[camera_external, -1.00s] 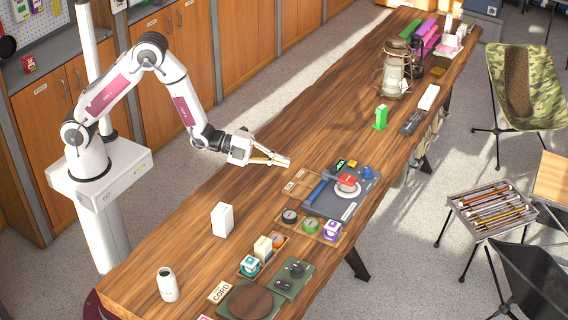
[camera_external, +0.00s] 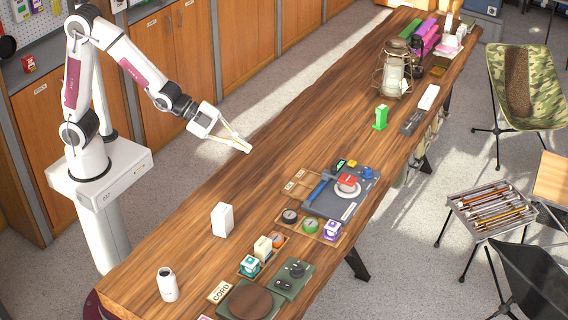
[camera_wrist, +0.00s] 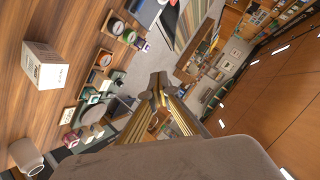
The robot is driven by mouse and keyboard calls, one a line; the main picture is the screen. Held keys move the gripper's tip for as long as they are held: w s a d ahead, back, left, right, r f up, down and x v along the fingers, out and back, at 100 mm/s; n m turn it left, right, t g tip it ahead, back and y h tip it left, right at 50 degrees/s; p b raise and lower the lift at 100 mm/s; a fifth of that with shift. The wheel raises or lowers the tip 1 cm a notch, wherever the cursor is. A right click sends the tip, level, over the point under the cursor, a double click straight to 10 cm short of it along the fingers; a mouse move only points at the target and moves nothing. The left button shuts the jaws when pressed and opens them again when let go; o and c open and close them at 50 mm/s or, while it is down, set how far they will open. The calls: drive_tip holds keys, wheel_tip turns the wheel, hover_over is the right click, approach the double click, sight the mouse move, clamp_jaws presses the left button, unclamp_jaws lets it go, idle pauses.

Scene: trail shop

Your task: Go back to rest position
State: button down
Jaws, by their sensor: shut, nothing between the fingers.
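My gripper (camera_external: 246,148) is shut and empty. In the external view it is raised above the wooden bench (camera_external: 190,255), over its left long edge, with the fingers pointing right and slightly down. In the wrist view the shut fingers (camera_wrist: 158,84) show at the middle, with the bench tilted on the left and the room beyond on the right. Nothing touches the fingers.
A white box (camera_external: 222,219) and a white canister (camera_external: 168,284) stand on the near bench. A grey board with a red-topped device (camera_external: 347,183), small trays of round items and a lantern (camera_external: 393,76) lie farther along. The bench's left side is mostly clear.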

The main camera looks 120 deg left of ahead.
drive_tip(key=s+d+r+n+g+h, duration=0.1)
drive_tip(key=s+d, duration=0.4)
drive_tip(key=s, duration=0.6)
drive_tip(key=s+d+r+n+g+h, duration=0.1)
drive_tip(key=s+d+n+g, duration=0.2)
drive_tip(key=s+d, duration=0.3)
drive_tip(key=s+d+r+n+g+h, duration=0.1)
drive_tip(key=s+d, duration=0.5)
drive_tip(key=s, duration=1)
drive_tip(key=shift+d+r+n+g, duration=0.2)
drive_tip(key=shift+r+n+g, duration=0.25)
drive_tip(key=shift+n, duration=0.75)
